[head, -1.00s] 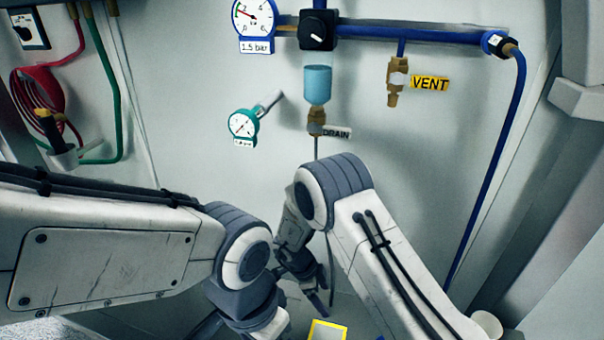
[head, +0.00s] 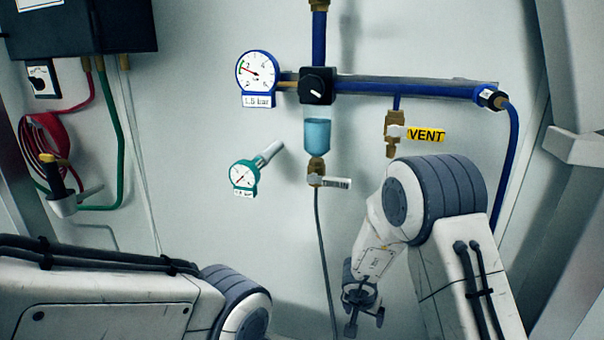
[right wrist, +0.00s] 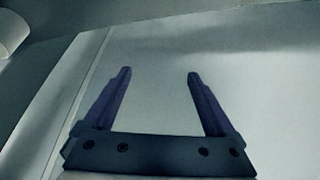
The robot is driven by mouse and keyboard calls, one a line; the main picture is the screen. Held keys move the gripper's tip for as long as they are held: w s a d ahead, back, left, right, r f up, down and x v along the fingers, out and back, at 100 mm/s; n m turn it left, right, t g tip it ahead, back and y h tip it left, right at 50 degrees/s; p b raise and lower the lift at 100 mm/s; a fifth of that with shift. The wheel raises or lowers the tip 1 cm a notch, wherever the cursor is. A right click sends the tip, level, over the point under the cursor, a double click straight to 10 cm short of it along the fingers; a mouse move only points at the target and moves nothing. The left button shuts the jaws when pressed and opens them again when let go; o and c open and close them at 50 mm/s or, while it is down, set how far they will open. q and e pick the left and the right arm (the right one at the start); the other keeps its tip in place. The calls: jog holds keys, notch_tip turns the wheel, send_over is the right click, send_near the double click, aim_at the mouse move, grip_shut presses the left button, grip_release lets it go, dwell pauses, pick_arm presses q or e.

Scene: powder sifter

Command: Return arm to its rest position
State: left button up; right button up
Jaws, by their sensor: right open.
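My right gripper (head: 365,322) hangs low in the middle of the head view, pointing down in front of the pale wall. In the right wrist view its two fingers (right wrist: 159,75) stand wide apart with nothing between them. My right arm bends over at its elbow, below the yellow VENT tag (head: 426,135). My left arm lies across the lower left of the head view, and its gripper is out of the picture.
A blue pipe (head: 420,90) runs along the wall with a pressure gauge (head: 257,72), a black knob (head: 317,86) and a blue bowl (head: 317,133). A teal gauge (head: 243,175) sits lower. A red hose (head: 38,140) hangs at left. A thin grey hose (head: 324,240) hangs near my right gripper.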

jog(key=shift+s+d+r+n, duration=0.15)
jog(key=shift+s+n, duration=0.2)
jog(key=shift+n, duration=0.05)
